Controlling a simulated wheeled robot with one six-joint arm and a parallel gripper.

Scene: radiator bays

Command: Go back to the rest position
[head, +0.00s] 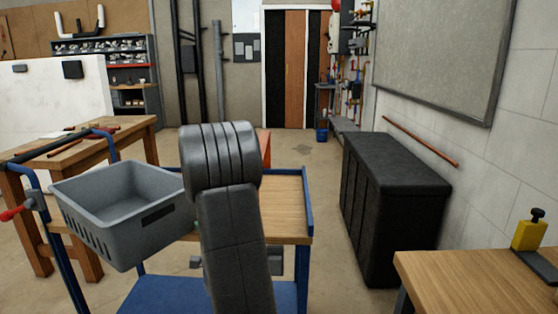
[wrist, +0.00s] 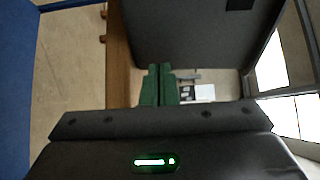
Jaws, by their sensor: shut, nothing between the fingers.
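My gripper (wrist: 159,85) shows in the wrist view, its two green fingers side by side and touching, with nothing between them. The gripper is not visible in the head view, where only my dark arm stands in the middle, in front of a blue cart with a wooden top (head: 287,197). My arm hides part of that cart.
A grey basket (head: 120,235), empty as far as I see, is at the cart's left side. A wooden workbench (head: 85,150) stands at left, a black storage box (head: 395,205) at right. A wooden table (head: 480,278) with a yellow-black item (head: 528,232) is front right. Floor beyond the cart is clear.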

